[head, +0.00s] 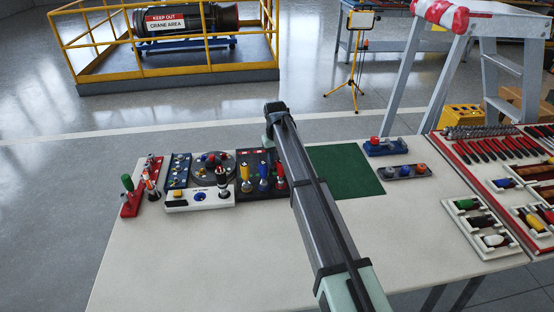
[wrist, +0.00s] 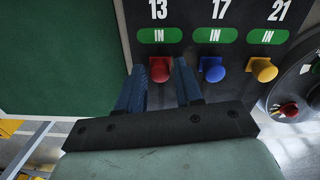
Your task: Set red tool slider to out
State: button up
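The red tool slider has a red knob (wrist: 160,69) under the number 13, and its green label reads IN. It stands at the right of the dark panel (head: 262,153) in the head view, where its red handle (head: 280,176) is partly beside my arm. My gripper (wrist: 161,66) has its two blue fingers apart, one on either side of the red knob in the wrist view. I cannot tell whether either finger touches it. The gripper's fingers are not clear in the head view.
A blue knob (wrist: 212,69) under 17 and a yellow knob (wrist: 263,70) under 21 also read IN. The blue knob is close beside my right finger. A green mat (head: 342,171) lies right of the panel. Other control panels (head: 199,197) stand to the left. The table front is clear.

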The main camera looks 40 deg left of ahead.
grip_shut()
dwell(0.3)
jog(key=w+a, duration=0.5)
jog(key=shift+w+a+r, duration=0.1)
jog(key=shift+w+a, duration=0.05)
jog(key=shift+o, duration=1.4)
grip_release()
notch_tip(320, 180, up, 14)
